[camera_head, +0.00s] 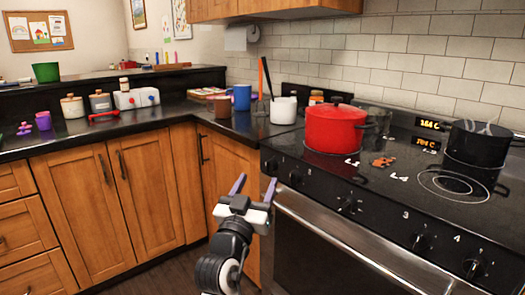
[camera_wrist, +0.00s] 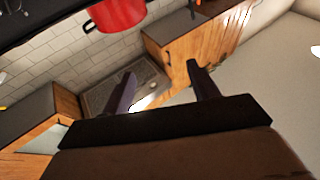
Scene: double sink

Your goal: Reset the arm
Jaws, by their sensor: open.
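My gripper (camera_head: 254,188) is in the lower middle of the head view, in front of the corner where the wooden cabinets meet the stove. Its two purple-grey fingers are spread apart with nothing between them. In the wrist view my gripper (camera_wrist: 160,86) also shows two separated fingers. That view is tilted, with a tiled wall, wooden cabinets and a pale floor beyond the fingers. My forearm comes up from the bottom edge of the head view.
A black stove (camera_head: 330,235) stands to the right, with a red pot (camera_head: 334,130) and a black pot (camera_head: 478,146) on top. A blue mug (camera_head: 242,97) and a white utensil holder (camera_head: 284,110) stand on the counter. Wooden cabinets (camera_head: 105,200) fill the left.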

